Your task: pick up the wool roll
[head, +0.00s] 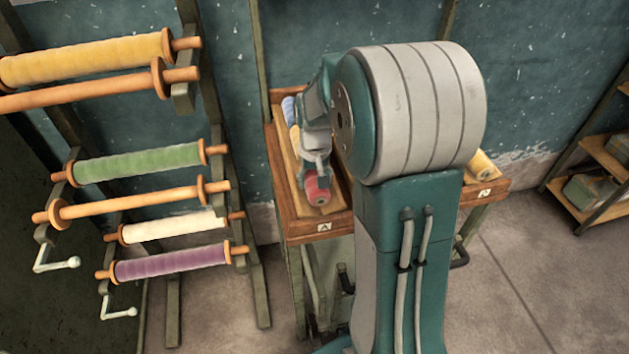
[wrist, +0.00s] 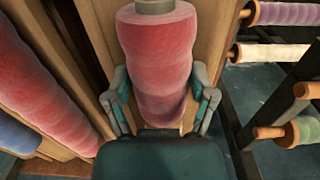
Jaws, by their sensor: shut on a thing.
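A red wool roll (wrist: 157,62) stands out between the two fingers of my gripper (wrist: 161,108) in the wrist view. The fingers are shut on its sides, and its grey core end shows at the top of the picture. In the head view the same red roll (head: 319,188) shows at the front left of the wooden tray bench, under my gripper (head: 316,165). I cannot tell whether it touches the tray. A second red roll (wrist: 45,80) lies to the left in the wrist view, behind a wooden divider.
A blue roll (wrist: 15,136) lies at the far left in the wrist view. The bench (head: 309,229) carries a yellow roll (head: 485,164) at its right. A rack with a purple roll (head: 170,263) and several others stands at the left. A shelf (head: 594,160) is at the right.

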